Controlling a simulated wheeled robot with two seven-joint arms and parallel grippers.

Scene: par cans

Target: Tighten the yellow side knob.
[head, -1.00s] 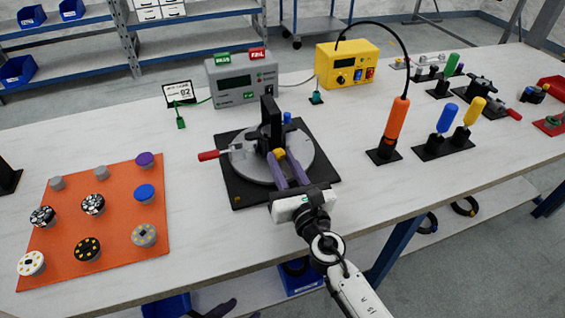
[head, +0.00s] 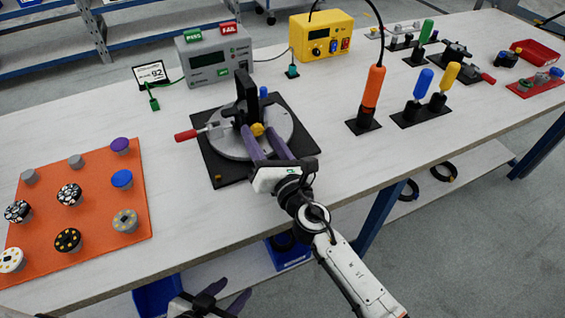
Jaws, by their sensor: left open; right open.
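The yellow side knob (head: 257,130) is on the near side of the black clamp fixture (head: 247,100), which stands on a round grey plate (head: 283,122) on a black base (head: 220,172). My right gripper (head: 264,137) reaches in from the front, its purple fingers open and pointing at the knob, one at each side of it. I cannot tell whether they touch it. My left gripper (head: 224,294) is open and empty at the bottom of the view, below the table's front edge.
An orange mat (head: 98,222) with several round pucks lies at the left. A grey tester (head: 215,62) and a yellow power box (head: 320,38) stand behind. An orange screwdriver (head: 373,88) and blue and yellow handles stand at the right. The front of the table is mostly clear.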

